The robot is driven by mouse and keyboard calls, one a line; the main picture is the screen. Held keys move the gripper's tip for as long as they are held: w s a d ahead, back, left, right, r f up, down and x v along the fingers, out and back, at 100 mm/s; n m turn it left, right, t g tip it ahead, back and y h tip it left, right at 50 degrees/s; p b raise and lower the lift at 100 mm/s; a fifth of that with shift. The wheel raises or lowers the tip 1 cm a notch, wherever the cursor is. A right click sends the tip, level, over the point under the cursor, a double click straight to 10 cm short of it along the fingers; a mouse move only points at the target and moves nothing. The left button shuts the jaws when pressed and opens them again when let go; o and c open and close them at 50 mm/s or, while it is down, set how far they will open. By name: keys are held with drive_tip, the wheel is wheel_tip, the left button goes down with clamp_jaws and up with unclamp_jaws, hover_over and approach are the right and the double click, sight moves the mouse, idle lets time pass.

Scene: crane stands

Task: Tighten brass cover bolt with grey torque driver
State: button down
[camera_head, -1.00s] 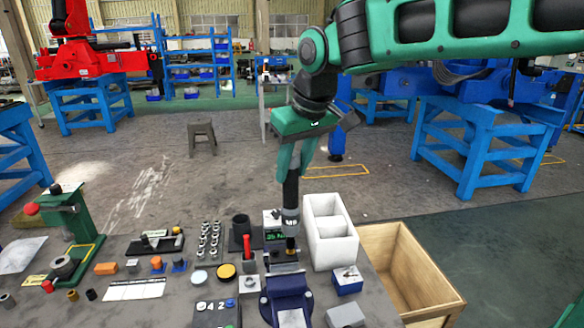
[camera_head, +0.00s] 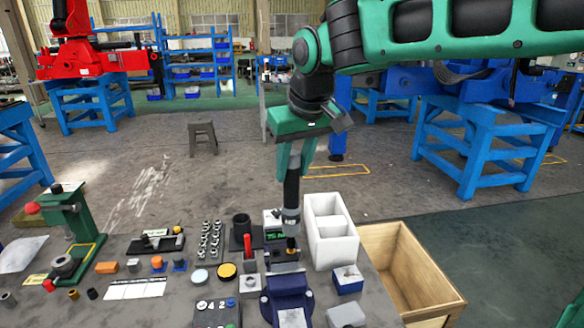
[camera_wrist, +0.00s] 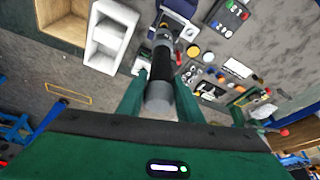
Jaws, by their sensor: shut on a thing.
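My gripper (camera_head: 295,160) is shut on the torque driver (camera_head: 291,195), which has a black grip and a grey lower end, and holds it roughly upright. In the wrist view the driver (camera_wrist: 159,92) runs away from me between my green fingers. The brass cover bolt (camera_head: 291,243) shows as a small brass piece just below the driver's tip, on a dark block. I cannot tell whether the tip touches it. A small box with a green-lit display (camera_head: 273,229) stands behind it, partly hidden by the driver.
A white divided bin (camera_head: 331,243) stands close right of the driver, with a wooden crate (camera_head: 408,275) beyond it. A blue vise (camera_head: 289,296) is in front. A black cup (camera_head: 241,228) and a red-handled tool (camera_head: 246,245) stand left. A green press (camera_head: 75,235) is far left.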

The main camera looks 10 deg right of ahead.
drive_tip(key=shift+f, duration=1)
idle(3.7)
